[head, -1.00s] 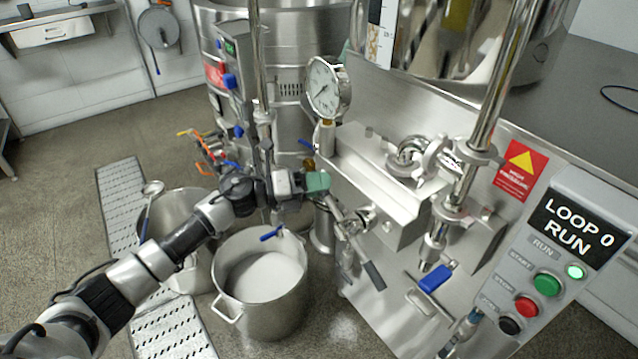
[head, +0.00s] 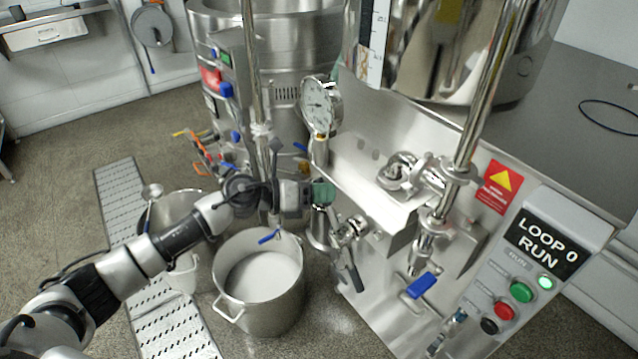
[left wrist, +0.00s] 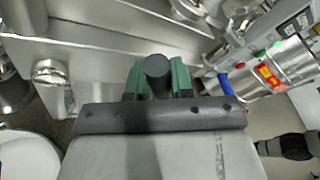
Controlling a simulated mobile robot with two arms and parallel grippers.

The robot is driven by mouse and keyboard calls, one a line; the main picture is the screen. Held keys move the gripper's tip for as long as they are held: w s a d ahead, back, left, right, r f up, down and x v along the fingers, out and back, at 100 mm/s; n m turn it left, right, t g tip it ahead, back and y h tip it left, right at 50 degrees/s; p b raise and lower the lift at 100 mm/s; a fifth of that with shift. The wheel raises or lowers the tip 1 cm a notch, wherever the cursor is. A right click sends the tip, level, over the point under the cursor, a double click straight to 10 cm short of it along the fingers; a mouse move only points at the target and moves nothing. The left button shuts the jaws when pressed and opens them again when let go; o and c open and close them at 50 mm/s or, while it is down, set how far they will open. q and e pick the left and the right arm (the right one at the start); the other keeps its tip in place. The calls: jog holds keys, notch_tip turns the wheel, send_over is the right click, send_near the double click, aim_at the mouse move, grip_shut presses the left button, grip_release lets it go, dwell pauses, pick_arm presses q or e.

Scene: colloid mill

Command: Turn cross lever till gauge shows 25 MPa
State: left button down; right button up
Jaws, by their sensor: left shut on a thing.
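The cross lever (head: 345,258) is on the front of the steel machine, with bare metal spokes and dark grips. My left gripper (head: 324,193) has green fingers and is shut on one of its spokes, at the upper end. In the left wrist view the round dark end of a grip (left wrist: 157,70) sits between the two green fingers (left wrist: 159,82). The round white pressure gauge (head: 321,106) stands above and behind the gripper on a short pipe. Its needle and scale are too small to read surely. My right gripper is not in view.
A steel pot (head: 262,318) of white contents stands on the floor below my left arm. A blue-handled valve (head: 421,286) is right of the lever. The control box (head: 535,265) reads LOOP 0 RUN, with its green lamp lit. A vertical steel post (head: 252,80) rises close to the gripper.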

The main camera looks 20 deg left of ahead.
pick_arm(q)
jog(key=s+d+r+m+y+p, duration=0.1)
jog(key=s+d+r+m+p, duration=0.1)
jog(key=p, duration=0.5)
jog(key=shift+d+m+y, duration=0.15)
jog(key=shift+m+y, duration=0.15)
jog(key=shift+m, duration=0.1)
jog(key=shift+s+d+f+m+p, duration=0.15)
jog(key=shift+d+m+p, duration=0.15)
jog(key=shift+p, duration=0.3)
jog(key=c, duration=1)
grip_release()
jog(key=b+v, duration=0.2)
jog(key=v, duration=0.8)
jog(key=shift+s+a+b, duration=0.25)
jog(key=shift+s+b, duration=0.05)
